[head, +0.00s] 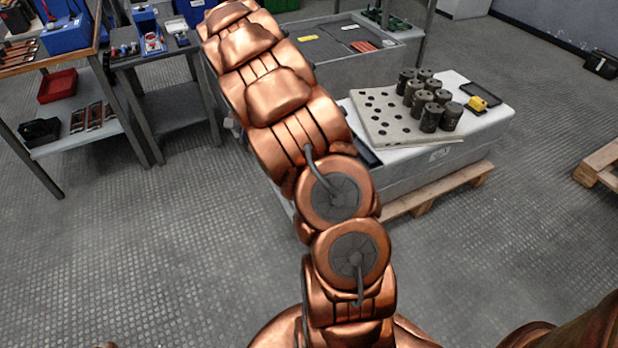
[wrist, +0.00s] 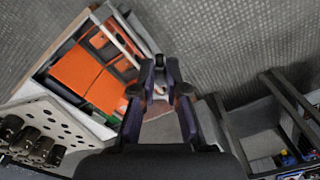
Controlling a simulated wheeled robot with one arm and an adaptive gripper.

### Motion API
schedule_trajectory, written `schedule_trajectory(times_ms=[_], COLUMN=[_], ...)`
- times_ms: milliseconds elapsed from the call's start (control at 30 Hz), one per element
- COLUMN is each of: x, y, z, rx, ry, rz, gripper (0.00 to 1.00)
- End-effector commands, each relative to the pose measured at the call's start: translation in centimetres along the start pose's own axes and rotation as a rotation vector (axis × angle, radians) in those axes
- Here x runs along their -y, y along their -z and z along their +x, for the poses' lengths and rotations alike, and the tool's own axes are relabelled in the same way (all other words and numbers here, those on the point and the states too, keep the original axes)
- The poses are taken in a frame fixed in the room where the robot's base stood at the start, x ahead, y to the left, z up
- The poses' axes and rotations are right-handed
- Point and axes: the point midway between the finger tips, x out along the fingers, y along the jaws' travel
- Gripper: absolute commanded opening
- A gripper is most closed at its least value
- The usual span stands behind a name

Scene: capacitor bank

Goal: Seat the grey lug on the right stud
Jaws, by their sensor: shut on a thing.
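My gripper (wrist: 160,88) shows in the wrist view, its dark fingers close together over a small grey piece (wrist: 159,94) between the tips. The piece is too small and dark to identify surely as the grey lug. In the head view my arm covers the middle, and my gripper is not visible. I cannot make out the right stud in either view.
A perforated board (head: 375,125) with several dark cylinders (head: 432,115) lies on a grey bench, near a yellow block (head: 478,104). It also shows in the wrist view (wrist: 75,118). A red bin (head: 57,86) and tools sit on left shelves.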

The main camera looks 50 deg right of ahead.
Motion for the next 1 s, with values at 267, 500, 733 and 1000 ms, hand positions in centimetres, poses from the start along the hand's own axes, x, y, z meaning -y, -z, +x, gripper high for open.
schedule_trajectory(times_ms=[267,500,733,1000], x=[-8.5,-14.3,-16.5,-16.6], y=[4.2,6.0,6.5,6.5], z=[10.7,16.9,18.9,19.7], rx=[0.004,0.000,-0.006,-0.005], ry=[-0.005,-0.006,-0.005,-0.006], rz=[0.526,0.884,1.023,1.030], gripper=[0.00,0.00,0.00,0.00])
